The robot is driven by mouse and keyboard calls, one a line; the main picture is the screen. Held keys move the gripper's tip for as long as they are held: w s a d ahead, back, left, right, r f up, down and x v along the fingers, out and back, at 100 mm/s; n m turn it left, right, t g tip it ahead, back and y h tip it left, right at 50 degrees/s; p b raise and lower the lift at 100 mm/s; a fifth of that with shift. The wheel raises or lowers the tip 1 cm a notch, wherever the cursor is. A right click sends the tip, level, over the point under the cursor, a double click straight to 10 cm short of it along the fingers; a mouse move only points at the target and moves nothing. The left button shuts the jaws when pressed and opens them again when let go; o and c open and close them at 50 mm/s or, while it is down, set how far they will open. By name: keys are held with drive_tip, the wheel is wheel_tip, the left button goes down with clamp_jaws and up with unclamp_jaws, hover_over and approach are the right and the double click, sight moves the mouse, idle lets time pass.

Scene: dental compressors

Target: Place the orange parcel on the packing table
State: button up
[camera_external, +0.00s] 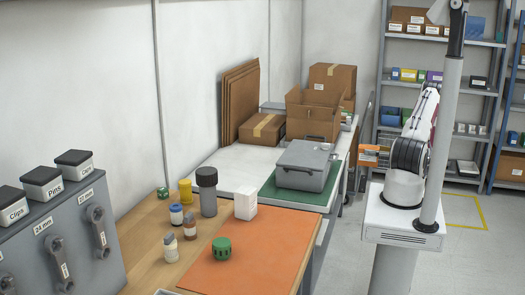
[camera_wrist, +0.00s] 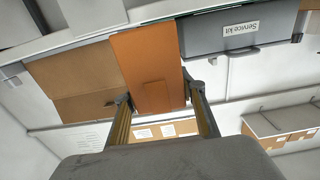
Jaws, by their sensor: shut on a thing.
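The orange parcel (camera_wrist: 148,62) is held between the two fingers of my gripper (camera_wrist: 157,90) in the wrist view. In the external view the parcel (camera_external: 370,149) shows as a small orange shape at my gripper (camera_external: 372,156), left of my arm and right of the white-topped table. That table (camera_external: 224,163), which looks like the packing table, bears cardboard boxes and a grey case on a green mat. The parcel appears to be off the table; its height above it is hard to tell. My arm partly hides the gripper.
The grey Service kit case (camera_external: 306,165) stands near the table's right edge; it also shows upside down in the wrist view (camera_wrist: 225,35). An open cardboard box (camera_external: 312,112) and a flat taped box (camera_external: 262,130) stand behind. White tabletop is bare left of the case.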

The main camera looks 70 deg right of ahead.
drive_tip(key=shift+w, duration=0.15)
drive_tip(key=w, duration=1.3)
drive_tip(key=shift+w, duration=0.4)
drive_tip(key=shift+w, duration=2)
drive_tip(key=shift+f, duration=0.1)
drive_tip(key=shift+f, duration=0.1)
drive_tip(key=o, duration=1.1)
